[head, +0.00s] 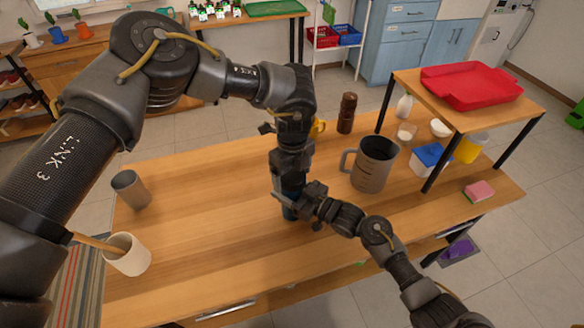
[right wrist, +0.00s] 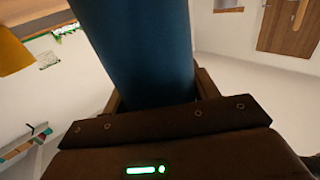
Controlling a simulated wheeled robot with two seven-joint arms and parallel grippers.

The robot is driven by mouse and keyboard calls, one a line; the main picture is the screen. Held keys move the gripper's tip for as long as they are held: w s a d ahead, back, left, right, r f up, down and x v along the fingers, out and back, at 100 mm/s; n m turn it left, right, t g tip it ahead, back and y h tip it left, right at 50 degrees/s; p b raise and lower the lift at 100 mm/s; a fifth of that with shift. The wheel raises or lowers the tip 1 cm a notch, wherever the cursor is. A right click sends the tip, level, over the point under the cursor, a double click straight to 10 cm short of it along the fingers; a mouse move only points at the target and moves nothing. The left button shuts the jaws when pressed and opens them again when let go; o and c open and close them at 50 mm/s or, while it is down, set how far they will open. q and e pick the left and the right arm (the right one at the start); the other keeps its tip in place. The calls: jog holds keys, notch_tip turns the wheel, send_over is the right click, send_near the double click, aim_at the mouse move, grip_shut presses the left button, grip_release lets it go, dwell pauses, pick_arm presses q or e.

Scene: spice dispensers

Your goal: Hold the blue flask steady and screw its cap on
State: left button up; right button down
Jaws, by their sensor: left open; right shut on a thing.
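The blue flask (head: 290,212) stands near the middle of the wooden table, mostly hidden behind my grippers in the head view. It fills the upper middle of the right wrist view (right wrist: 140,50). My right gripper (head: 302,200) reaches in from the right and is shut on the flask's body; its fingers show on both sides of it in the wrist view. My left gripper (head: 290,188) points down directly over the flask's top and is open. The cap cannot be made out; the left gripper hides the flask's top, so I cannot tell whether the cap is there.
A large grey mug (head: 374,163) and a brown mill (head: 346,113) stand right of the grippers. A grey cup (head: 130,188) and a white pot (head: 127,254) with a wooden handle stand at left. A raised shelf (head: 437,100) carries a red tray (head: 470,86). The front-middle table is clear.

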pick_arm(q)
jog(key=c, duration=1)
jog(key=m, duration=0.6)
jog(key=shift+m, duration=0.3)
jog(key=o, duration=1.1)
jog(key=shift+r, duration=2.2)
jog(key=shift+c, duration=0.5)
